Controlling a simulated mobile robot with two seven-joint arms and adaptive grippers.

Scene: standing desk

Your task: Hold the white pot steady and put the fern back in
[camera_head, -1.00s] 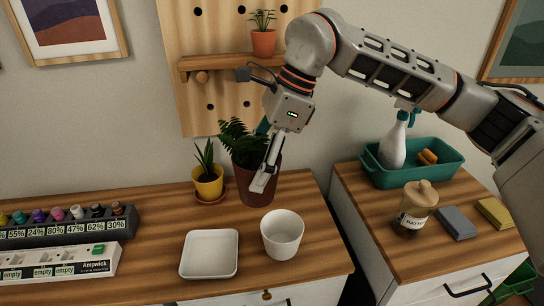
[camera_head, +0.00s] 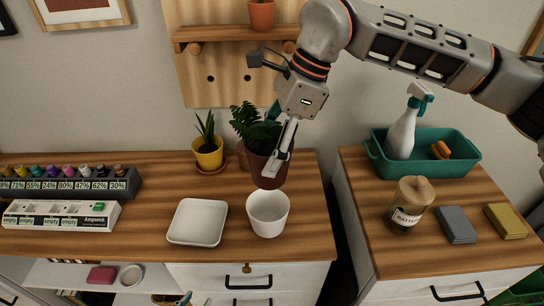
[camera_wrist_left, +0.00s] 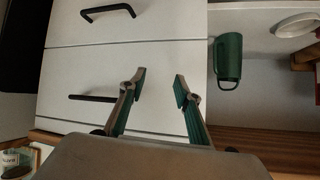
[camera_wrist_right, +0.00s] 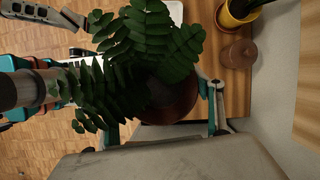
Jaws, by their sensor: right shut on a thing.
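The white pot (camera_head: 268,213) stands upright and empty near the desk's front edge, right of a square white tray. The fern (camera_head: 250,122) has dark green fronds and sits in a brown pot (camera_head: 268,168), just behind the white pot. My right gripper (camera_head: 277,163) is shut on the brown pot at its side. In the right wrist view, fronds (camera_wrist_right: 145,40) hide much of the brown pot (camera_wrist_right: 172,105). Any gap under the brown pot is hard to judge. My left gripper (camera_wrist_left: 160,88) is open and empty, facing white drawers below the desktop.
A yellow pot (camera_head: 208,155) with a spiky plant stands left of the fern. The square white tray (camera_head: 197,222) lies left of the white pot. A paint rack (camera_head: 70,182) is further left. A jar (camera_head: 408,205) and teal bin (camera_head: 430,165) stand on the right cabinet.

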